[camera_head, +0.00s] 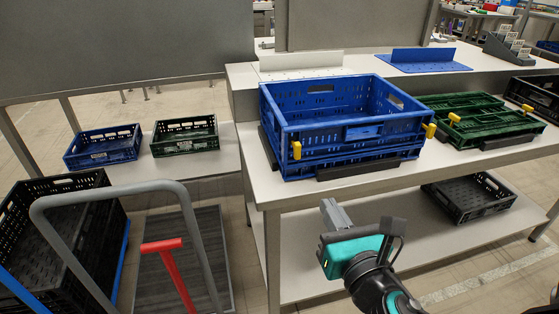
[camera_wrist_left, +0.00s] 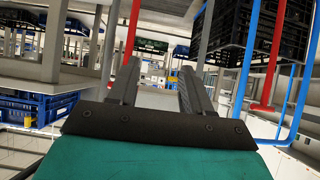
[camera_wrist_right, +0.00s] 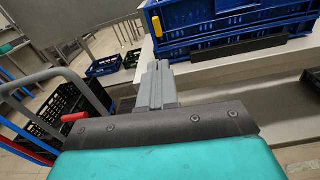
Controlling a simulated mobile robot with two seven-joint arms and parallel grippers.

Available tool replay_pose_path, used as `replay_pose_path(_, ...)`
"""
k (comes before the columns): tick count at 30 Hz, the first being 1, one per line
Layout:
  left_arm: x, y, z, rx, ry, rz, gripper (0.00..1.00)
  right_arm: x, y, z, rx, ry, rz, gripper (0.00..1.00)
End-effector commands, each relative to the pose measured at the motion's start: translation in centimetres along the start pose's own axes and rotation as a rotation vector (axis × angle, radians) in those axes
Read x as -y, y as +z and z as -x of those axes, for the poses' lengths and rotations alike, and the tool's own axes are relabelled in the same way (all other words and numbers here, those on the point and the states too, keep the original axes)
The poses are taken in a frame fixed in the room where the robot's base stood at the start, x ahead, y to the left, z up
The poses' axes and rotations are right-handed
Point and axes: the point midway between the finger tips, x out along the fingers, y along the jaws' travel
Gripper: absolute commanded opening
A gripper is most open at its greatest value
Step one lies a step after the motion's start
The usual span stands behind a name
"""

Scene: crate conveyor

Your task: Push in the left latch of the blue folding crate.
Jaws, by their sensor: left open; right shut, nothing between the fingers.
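The large blue folding crate (camera_head: 345,140) stands with its walls up on the light table, seen at the middle of the head view. Its left yellow latch (camera_head: 296,150) sits on the front left corner, and its right yellow latch (camera_head: 430,130) on the front right corner. In the right wrist view the blue crate (camera_wrist_right: 236,32) is at the upper right, with the left latch (camera_wrist_right: 157,26) at its corner. My right gripper (camera_head: 331,212) is shut and empty, in front of the table and below the crate, apart from it. My left gripper (camera_wrist_left: 157,72) is open and empty, visible only in its own wrist view.
Green crates (camera_head: 480,117) with yellow latches lie right of the blue crate. Smaller blue (camera_head: 103,147) and black-green (camera_head: 184,136) crates sit at left. A trolley handle (camera_head: 120,190) and black crates (camera_head: 75,240) stand lower left. A dark crate (camera_head: 468,198) lies on the lower shelf.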

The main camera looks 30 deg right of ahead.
Motion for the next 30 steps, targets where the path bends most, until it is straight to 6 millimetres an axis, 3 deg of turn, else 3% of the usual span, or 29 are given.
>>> replay_pose_path(5, -0.1, -0.4, 0.0, -0.007, 0.004, -0.002, 0.49, 0.1, 0.7, -0.1, 0.024, -0.006, 0.073, 0.00)
replay_pose_path(11, -0.3, -0.8, 0.2, -0.009, 0.006, -0.001, 0.49, 0.1, 0.9, -1.7, 0.028, -0.006, 0.077, 0.00)
replay_pose_path(30, 0.1, 0.2, 0.4, 0.008, -0.011, 0.011, 0.49, 0.2, 1.0, -12.1, 0.026, -0.007, 0.072, 0.00)
